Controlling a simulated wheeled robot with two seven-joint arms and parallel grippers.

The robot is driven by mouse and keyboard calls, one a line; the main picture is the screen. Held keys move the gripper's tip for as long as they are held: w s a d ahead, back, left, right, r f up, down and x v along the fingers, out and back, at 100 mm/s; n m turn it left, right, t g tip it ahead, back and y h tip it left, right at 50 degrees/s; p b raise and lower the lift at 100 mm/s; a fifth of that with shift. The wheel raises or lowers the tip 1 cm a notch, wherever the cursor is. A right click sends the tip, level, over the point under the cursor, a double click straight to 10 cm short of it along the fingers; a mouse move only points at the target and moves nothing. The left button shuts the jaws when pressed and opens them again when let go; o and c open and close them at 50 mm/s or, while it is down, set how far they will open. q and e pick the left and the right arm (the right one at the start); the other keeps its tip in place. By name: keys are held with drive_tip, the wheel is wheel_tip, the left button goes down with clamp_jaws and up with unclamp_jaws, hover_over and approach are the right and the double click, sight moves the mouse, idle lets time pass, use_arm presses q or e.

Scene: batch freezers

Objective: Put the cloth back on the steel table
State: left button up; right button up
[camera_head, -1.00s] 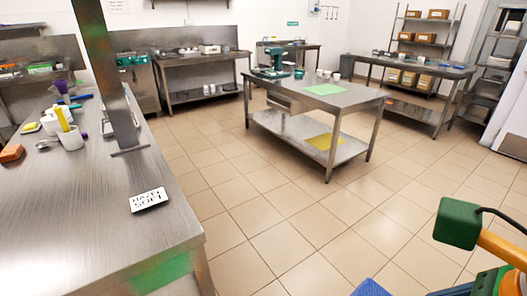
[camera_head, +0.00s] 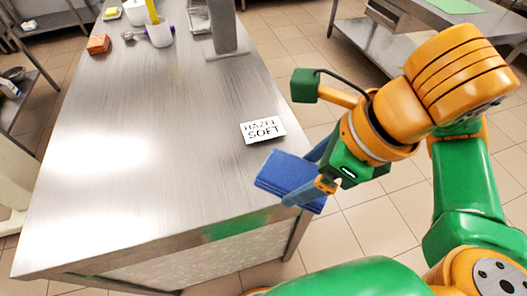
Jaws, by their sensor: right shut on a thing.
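A blue folded cloth (camera_head: 285,177) is held in my right gripper (camera_head: 322,175), over the near right edge of the steel table (camera_head: 150,130). The gripper is shut on the cloth's right side. I cannot tell whether the cloth touches the table top. The part of the cloth between the fingers is hidden. My left gripper does not show in the head view.
A white "HAZEL SOFT" card (camera_head: 263,130) lies on the table just beyond the cloth. An orange block (camera_head: 98,43), a white cup (camera_head: 159,32) and a steel post (camera_head: 222,25) stand at the far end. The table's middle is bare.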

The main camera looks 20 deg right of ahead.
sight(294, 159)
drive_tip(key=w+p, duration=0.3)
drive_tip(key=p, duration=0.1)
drive_tip(key=shift+w+a+f+p, duration=0.1)
drive_tip(key=shift+w+p, duration=0.1)
drive_tip(key=shift+p, duration=0.2)
drive_tip(key=f, duration=0.1)
drive_tip(key=w+f+b, duration=0.2)
drive_tip(key=f, duration=0.1)
drive_tip(key=shift+a, duration=0.25)
drive_tip(key=w+f, duration=0.1)
drive_tip(key=f, duration=0.1)
drive_tip(key=w+f, duration=0.1)
drive_tip(key=w, duration=0.1)
drive_tip(key=shift+a+f, duration=0.2)
drive_tip(key=shift+f, duration=0.15)
wheel_tip(294, 159, down, 2)
drive_tip(key=shift+f+p, duration=0.2)
drive_tip(key=shift+p, duration=0.3)
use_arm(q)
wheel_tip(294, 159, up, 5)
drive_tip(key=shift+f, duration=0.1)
use_arm(e)
drive_tip(key=shift+f, duration=0.1)
